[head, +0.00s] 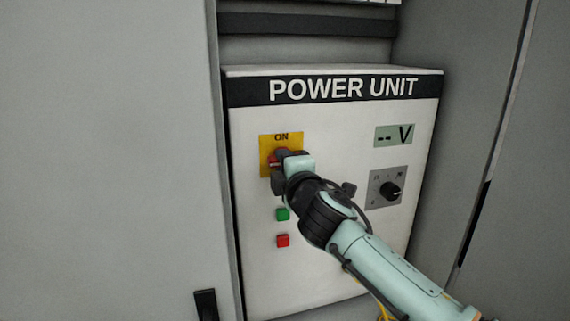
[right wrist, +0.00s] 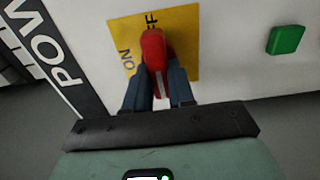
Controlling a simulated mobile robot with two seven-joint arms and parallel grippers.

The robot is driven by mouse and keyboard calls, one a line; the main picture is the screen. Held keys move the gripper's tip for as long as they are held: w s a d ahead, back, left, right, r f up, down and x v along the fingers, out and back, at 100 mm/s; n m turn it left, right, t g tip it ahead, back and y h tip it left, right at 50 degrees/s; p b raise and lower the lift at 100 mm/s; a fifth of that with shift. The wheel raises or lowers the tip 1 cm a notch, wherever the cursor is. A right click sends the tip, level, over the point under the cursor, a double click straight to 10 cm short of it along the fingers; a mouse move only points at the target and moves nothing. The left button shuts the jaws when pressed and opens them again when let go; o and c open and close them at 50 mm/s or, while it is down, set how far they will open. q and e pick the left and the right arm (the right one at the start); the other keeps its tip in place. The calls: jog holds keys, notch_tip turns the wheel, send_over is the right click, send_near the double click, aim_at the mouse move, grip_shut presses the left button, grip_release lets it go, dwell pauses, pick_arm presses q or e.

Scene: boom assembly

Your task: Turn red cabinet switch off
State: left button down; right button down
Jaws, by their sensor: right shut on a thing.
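The red switch (right wrist: 153,48) sits on a yellow plate (right wrist: 185,28) marked ON and OFF, on the front of the white power unit (head: 335,130). My right gripper (right wrist: 156,78) is shut on the red switch, with one dark finger on each side of its handle. In the head view the right gripper (head: 279,163) covers most of the switch and the lower part of the yellow plate; only the ON label reads clearly there. The exact angle of the handle is hard to tell. My left gripper is not in view.
Below the plate are a green button (head: 282,214) and a red button (head: 283,240). To the right are a display (head: 394,135) showing "-- V" and a black dial (head: 389,190). Grey cabinet panels (head: 110,150) stand on both sides of the unit.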

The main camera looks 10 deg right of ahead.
jog(key=shift+r, duration=0.1)
jog(key=c, duration=1)
grip_release()
jog(key=shift+o, duration=0.2)
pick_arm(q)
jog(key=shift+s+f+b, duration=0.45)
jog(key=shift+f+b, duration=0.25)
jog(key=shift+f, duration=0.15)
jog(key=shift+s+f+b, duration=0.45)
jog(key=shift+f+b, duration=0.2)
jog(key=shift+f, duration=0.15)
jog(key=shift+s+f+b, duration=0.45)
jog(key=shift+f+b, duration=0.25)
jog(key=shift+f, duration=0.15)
pick_arm(e)
jog(key=s, duration=1.3)
jog(key=shift+s+d, duration=0.15)
jog(key=shift+d, duration=0.1)
